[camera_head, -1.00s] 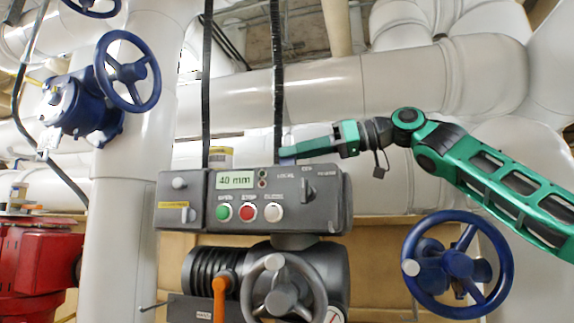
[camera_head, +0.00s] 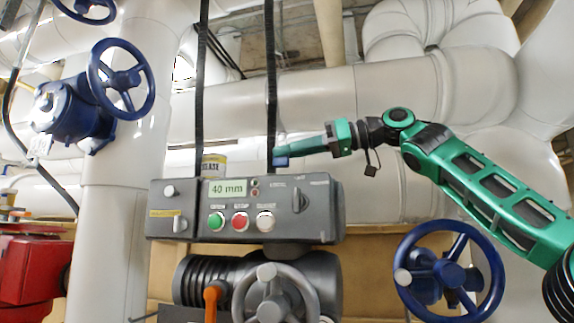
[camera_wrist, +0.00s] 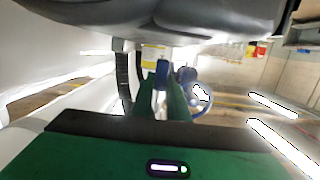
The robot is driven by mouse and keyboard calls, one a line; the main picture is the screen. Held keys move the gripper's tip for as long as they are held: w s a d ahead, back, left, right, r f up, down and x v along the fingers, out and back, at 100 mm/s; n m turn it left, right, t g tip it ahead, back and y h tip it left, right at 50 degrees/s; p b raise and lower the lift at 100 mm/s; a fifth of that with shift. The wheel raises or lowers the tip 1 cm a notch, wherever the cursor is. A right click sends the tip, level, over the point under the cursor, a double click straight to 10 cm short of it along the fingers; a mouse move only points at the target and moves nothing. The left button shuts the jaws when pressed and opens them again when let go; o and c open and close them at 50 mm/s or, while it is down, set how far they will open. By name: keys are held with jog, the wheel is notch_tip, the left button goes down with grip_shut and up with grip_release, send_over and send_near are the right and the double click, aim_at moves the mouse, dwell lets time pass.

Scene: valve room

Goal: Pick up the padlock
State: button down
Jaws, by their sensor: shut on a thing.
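The padlock (camera_head: 281,162) shows as a small blue block at the tip of my gripper (camera_head: 287,157), just above the top of the grey control box in the head view. My gripper reaches in from the right with its fingers pointing left and slightly down. It is shut on the padlock. In the wrist view the blue padlock (camera_wrist: 161,76) shows between the two green fingers of my gripper (camera_wrist: 163,84). Its shackle cannot be made out.
The grey control box (camera_head: 325,212) with a "40 mm" display stands below my gripper. A grease can (camera_head: 213,166) is behind it. Two black vertical straps (camera_head: 271,80) run behind the box. A blue handwheel (camera_head: 450,270) is at lower right, under my arm. Large white pipes fill the back.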

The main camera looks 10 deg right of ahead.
jog(key=shift+r, duration=0.6)
jog(key=shift+v, duration=1)
jog(key=f+v, duration=0.2)
jog(key=v, duration=1.4)
jog(key=shift+s+f, duration=0.15)
jog(key=shift+f, duration=0.35)
jog(key=shift+d, duration=0.1)
